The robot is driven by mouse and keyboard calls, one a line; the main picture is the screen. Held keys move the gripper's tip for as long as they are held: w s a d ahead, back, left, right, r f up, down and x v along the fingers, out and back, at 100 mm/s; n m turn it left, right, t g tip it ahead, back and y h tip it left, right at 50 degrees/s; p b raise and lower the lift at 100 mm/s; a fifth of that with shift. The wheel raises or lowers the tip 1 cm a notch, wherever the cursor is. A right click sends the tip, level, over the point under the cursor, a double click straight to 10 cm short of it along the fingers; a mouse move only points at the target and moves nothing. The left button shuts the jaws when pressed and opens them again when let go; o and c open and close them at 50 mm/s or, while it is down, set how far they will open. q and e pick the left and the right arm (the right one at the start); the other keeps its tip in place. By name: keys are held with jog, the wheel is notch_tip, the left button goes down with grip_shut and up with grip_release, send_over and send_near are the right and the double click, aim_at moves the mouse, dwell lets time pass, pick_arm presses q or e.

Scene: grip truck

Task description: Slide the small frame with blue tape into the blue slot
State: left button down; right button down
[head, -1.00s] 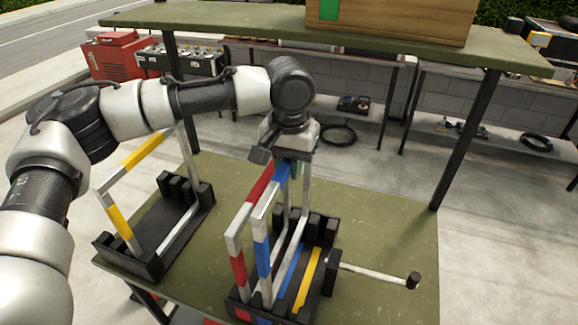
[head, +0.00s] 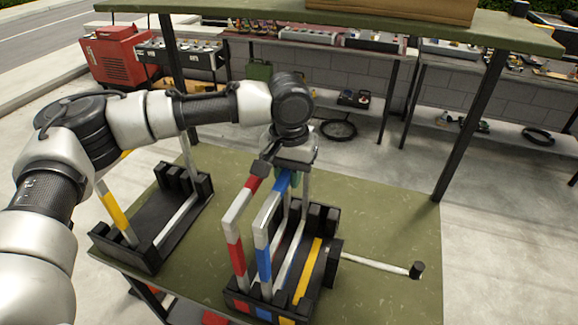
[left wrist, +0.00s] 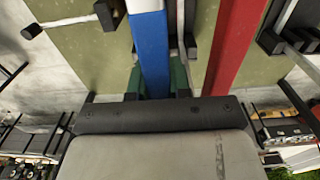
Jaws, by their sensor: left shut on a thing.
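The small frame with blue tape (head: 262,250) stands upright over the black rack (head: 330,262), beside the red-taped frame on its left. My left gripper (head: 284,182) is shut on the frame's blue top bar. In the left wrist view the green fingers of the gripper (left wrist: 156,80) clasp the blue bar (left wrist: 151,45) from both sides. The frame's white lower bar lies along the blue slot and hides its strip; a blue mark (head: 263,314) shows at the rack's front. I cannot tell whether the bar is fully seated. My right gripper is not in view.
The red-taped frame (head: 236,245) stands close on the left. A yellow strip (head: 307,272) marks the empty slot on the right. A second rack (head: 130,250) holds a yellow-taped frame (head: 115,213). A white handle (head: 375,264) sticks out right over the green table (head: 385,225).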

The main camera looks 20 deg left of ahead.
pick_arm(q)
jog(key=shift+f, duration=0.45)
dwell(0.5)
jog(key=c, duration=1)
grip_release()
jog(key=shift+f, duration=0.1)
jog(key=shift+o, duration=0.2)
